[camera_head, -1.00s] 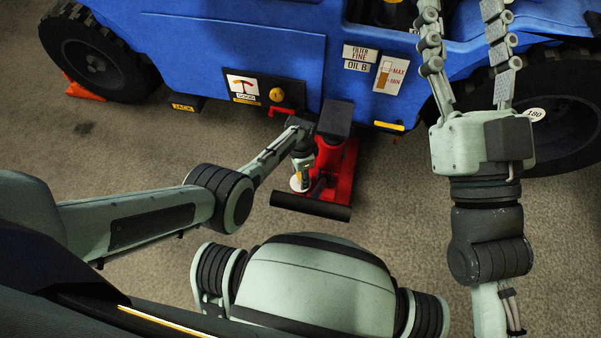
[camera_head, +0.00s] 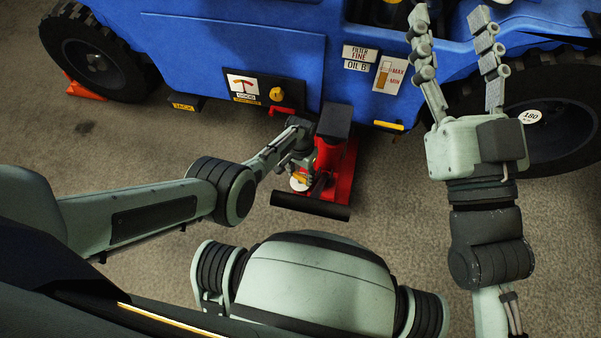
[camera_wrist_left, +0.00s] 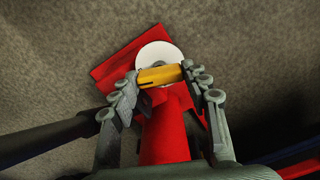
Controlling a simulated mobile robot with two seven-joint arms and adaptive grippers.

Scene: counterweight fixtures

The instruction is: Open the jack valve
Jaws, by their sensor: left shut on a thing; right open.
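The red floor jack (camera_head: 343,178) stands on the floor beside the blue vehicle, with a black pad on top and a black bar along its front. The jack valve is a yellow handle (camera_wrist_left: 160,76) over a white disc (camera_wrist_left: 159,53); both show in the left wrist view. My left gripper (camera_wrist_left: 160,78) is shut on the yellow handle, a finger at each end. In the head view the left gripper (camera_head: 301,172) is small and partly covers the valve. My right gripper (camera_head: 456,65) is open and empty, fingers pointing up, in front of the vehicle's right side.
The blue vehicle (camera_head: 240,50) fills the back, with wheels at left (camera_head: 95,58) and right (camera_head: 545,120). A black panel (camera_head: 265,92) with a yellow knob is on its side. A red chock (camera_head: 84,88) lies by the left wheel. Floor around the jack is clear.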

